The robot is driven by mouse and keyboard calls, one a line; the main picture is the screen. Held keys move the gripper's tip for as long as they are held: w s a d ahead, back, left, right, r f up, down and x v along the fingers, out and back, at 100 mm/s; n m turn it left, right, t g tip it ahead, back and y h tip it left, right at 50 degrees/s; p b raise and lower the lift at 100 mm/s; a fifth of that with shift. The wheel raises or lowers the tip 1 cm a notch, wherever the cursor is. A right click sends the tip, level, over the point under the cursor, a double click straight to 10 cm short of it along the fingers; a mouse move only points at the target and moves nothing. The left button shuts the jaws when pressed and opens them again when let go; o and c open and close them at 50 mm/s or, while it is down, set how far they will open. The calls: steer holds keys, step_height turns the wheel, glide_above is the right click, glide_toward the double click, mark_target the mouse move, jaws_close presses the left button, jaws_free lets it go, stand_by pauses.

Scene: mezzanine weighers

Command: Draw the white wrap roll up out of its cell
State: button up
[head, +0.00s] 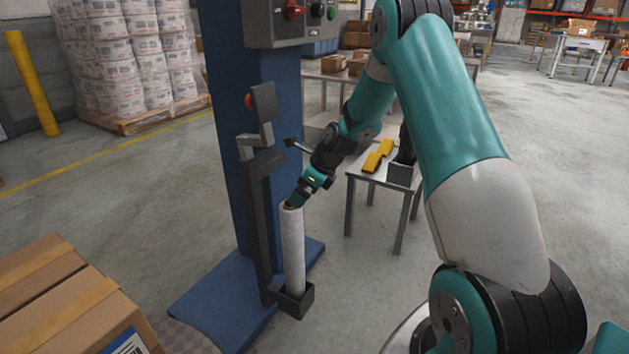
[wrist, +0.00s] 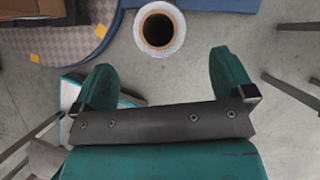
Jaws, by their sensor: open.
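The white wrap roll (head: 292,252) stands upright in the head view, its foot in a small black cell (head: 296,300) low on the blue machine column. In the wrist view the roll (wrist: 179,29) shows end-on, with a dark round core, ahead of the fingers and apart from them. My gripper (head: 293,203) is at the roll's top end in the head view. In the wrist view its two teal fingers (wrist: 164,80) are spread wide with nothing between them. Whether a finger touches the roll cannot be told from the head view.
The blue column (head: 233,150) with its black bracket (head: 262,160) stands close to the left of the roll. A small metal table (head: 383,178) with a yellow item is at the right. Cardboard boxes (head: 60,300) are at the front left.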

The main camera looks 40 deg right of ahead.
mark_target(291, 208)
steer(key=b+x, duration=0.2)
steer(key=x, duration=0.6)
steer(key=shift+w+a+f, duration=0.1)
steer(key=shift+f, duration=0.1)
